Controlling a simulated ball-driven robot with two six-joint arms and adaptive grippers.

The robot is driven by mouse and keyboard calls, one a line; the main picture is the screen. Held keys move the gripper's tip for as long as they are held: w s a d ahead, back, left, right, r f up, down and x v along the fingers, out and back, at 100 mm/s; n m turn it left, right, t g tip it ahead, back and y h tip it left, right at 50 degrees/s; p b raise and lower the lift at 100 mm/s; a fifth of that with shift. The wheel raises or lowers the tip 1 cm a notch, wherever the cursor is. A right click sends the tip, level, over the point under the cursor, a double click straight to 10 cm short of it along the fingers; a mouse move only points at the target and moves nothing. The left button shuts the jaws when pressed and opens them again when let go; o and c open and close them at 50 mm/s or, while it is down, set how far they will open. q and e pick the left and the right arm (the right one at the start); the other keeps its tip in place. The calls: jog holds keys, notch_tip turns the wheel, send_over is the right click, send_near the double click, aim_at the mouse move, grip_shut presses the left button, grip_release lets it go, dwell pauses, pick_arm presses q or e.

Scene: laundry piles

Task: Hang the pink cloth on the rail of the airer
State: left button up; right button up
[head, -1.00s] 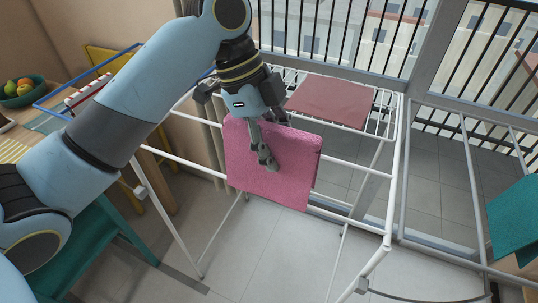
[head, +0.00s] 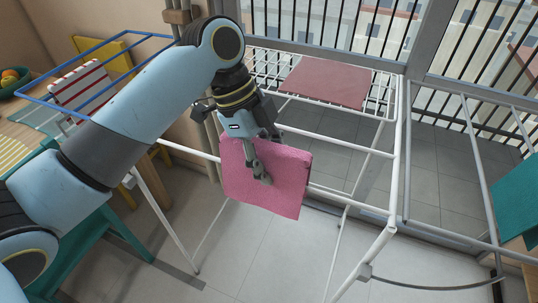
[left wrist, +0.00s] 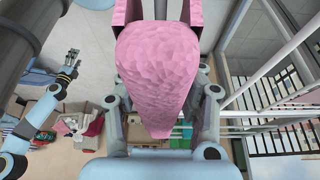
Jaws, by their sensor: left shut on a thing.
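The pink cloth (head: 285,198) hangs from my left gripper (head: 262,177) in the head view, crossing in front of part of the airer's near rail (head: 350,205). My left gripper is shut on its upper part. The cloth also fills the middle of the left wrist view (left wrist: 158,70), bulging between the fingers. I cannot tell whether it rests on or straddles the rail. The white airer (head: 400,150) stands in front of the window. My right gripper (left wrist: 70,66) shows small in the left wrist view, apart from the cloth; its opening is unclear.
A dull red cloth (head: 327,82) lies flat on the airer's rear wire shelf. A teal cloth (head: 515,208) is at far right. The tiled floor below is clear.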

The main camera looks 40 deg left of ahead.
pick_arm(q)
jog(key=shift+f+b, duration=1.2)
jog(key=shift+f, duration=1.35)
jog(key=o, duration=1.3)
jog(key=v, duration=1.2)
